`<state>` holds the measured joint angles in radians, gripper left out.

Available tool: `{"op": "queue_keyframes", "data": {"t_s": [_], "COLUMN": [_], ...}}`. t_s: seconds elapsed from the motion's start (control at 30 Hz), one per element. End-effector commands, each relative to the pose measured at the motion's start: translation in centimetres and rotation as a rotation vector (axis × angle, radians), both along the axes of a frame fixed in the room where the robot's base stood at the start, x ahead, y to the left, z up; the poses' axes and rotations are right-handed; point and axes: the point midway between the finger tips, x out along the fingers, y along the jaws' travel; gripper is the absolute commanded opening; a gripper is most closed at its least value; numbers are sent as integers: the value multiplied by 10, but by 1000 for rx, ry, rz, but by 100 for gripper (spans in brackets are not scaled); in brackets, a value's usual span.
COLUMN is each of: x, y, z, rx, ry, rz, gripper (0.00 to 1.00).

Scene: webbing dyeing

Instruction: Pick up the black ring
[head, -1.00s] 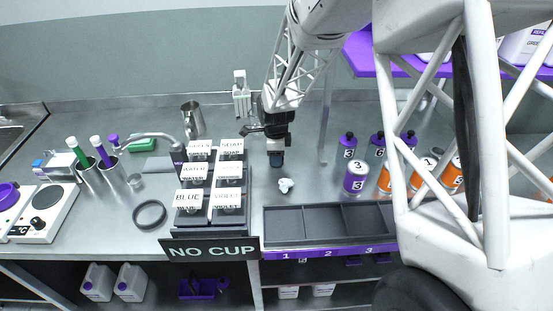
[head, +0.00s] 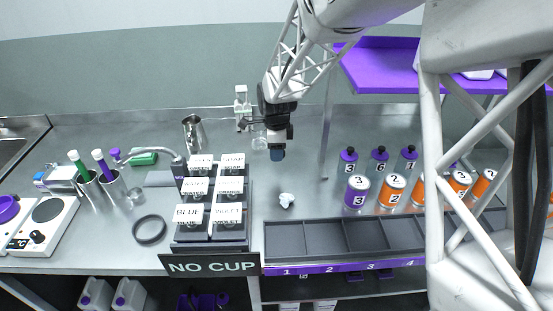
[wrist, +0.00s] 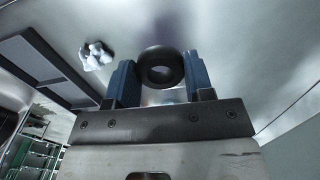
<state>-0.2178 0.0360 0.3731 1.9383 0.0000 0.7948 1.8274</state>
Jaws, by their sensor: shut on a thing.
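My gripper (head: 278,155) hangs above the bench between the labelled cup rack and the purple shelf. In the wrist view its two blue fingers (wrist: 160,78) are shut on a small thick black ring (wrist: 161,53), with one finger on each side and the hole facing the camera. The bench shows beyond it, apart from the ring. In the head view the held ring cannot be made out at the fingertips. A larger, thinner dark ring (head: 137,227) lies flat on the bench at the left.
A small white crumpled thing (head: 286,200) lies in front of the gripper, also in the wrist view (wrist: 97,55). A grey divided tray (head: 290,252) is at the front. Cans and bottles stand right, under the purple shelf (head: 385,70). A rack (head: 230,246) is left.

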Motion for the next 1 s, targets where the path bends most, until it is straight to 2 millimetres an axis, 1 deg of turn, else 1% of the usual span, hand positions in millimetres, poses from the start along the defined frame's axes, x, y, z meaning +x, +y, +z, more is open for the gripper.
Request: {"op": "queue_keyframes", "data": {"t_s": [0.1, 0.23, 0.83, 1.0], "x": [0, 0, 0, 6], "y": [0, 0, 0, 1], "z": [10, 15, 15, 16], "rx": [0, 0, 0, 0], "ry": [-1, -1, 0, -1], "rz": [0, 0, 1, 23], "gripper": [26, 26, 26, 26]}}
